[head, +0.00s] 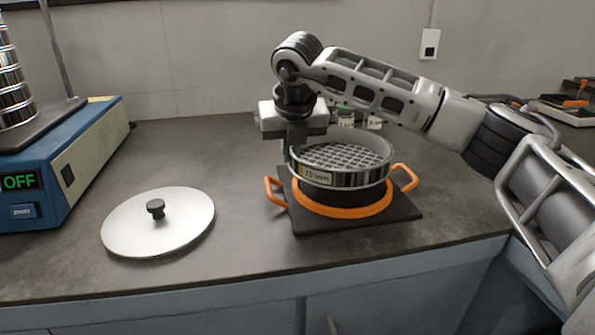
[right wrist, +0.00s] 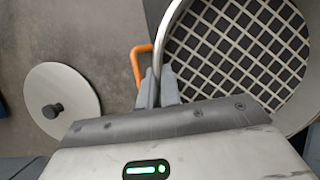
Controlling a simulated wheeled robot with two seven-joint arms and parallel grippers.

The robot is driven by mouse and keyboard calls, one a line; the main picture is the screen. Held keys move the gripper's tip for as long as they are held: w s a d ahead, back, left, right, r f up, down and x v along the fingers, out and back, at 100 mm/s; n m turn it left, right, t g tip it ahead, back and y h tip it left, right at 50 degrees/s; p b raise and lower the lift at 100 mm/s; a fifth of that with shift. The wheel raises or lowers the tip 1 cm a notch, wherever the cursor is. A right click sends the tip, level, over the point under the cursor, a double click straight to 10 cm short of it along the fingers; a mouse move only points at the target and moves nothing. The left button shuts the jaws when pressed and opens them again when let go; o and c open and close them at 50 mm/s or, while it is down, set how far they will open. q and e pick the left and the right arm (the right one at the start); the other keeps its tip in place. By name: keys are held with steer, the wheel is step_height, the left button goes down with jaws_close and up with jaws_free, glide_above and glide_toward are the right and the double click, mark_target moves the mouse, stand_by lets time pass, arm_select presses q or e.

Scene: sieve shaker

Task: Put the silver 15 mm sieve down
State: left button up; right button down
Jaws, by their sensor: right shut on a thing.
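The silver 15 mm sieve (head: 340,178) is a shallow round pan with a coarse mesh floor and a "15 mm" label on its front. My right gripper (head: 289,155) is shut on the left part of its rim. In the right wrist view the fingers (right wrist: 158,88) pinch the rim of the sieve (right wrist: 240,45). The sieve looks level, over a dark round base with an orange ring (head: 345,210) and two orange handles. I cannot tell whether it rests on that base or hangs just above it. My left gripper is not in view.
A dark square mat (head: 405,213) lies under the orange-ringed base. A silver lid (head: 180,222) with a black knob lies to the left. The blue shaker (head: 85,150), reading OFF, stands far left with stacked sieves (head: 12,85). Small jars (head: 346,116) stand behind the sieve.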

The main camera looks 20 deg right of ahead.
steer(key=f, duration=0.1)
steer(key=d+f, duration=0.1)
steer(key=f, duration=0.3)
steer(key=shift+w+d, duration=0.25)
steer(key=shift+d, duration=0.05)
steer(key=c, duration=1.6)
jaws_free()
steer(key=shift+r, duration=0.2)
steer(key=v, duration=1)
steer(key=shift+s+r, duration=0.2)
steer(key=shift+r, duration=0.1)
steer(key=shift+s+a+r, duration=0.1)
steer(key=shift+s+r, duration=0.1)
steer(key=shift+r, duration=0.3)
